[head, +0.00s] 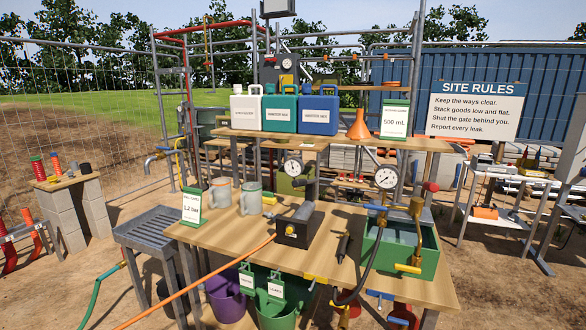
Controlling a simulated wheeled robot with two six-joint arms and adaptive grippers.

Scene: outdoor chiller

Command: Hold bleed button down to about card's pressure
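A white card with a green border (192,208) stands at the left front of the wooden bench and seems to read 1.2 bar. A dark block (299,227) with an orange hose sits mid-bench. Behind it, a small round gauge (293,166) sits on dark metal fittings. A larger gauge (386,178) stands above the green tray (372,262), with brass fittings and a dark hose. Both needles are too small to read. I cannot tell which part is the bleed button. Neither gripper shows in the head view.
Two grey mugs (250,198) stand behind the card. A shelf holds several jugs (282,112), an orange funnel (359,124) and a 500 mL card (395,118). A dark pen-like tool (343,246) lies before the tray.

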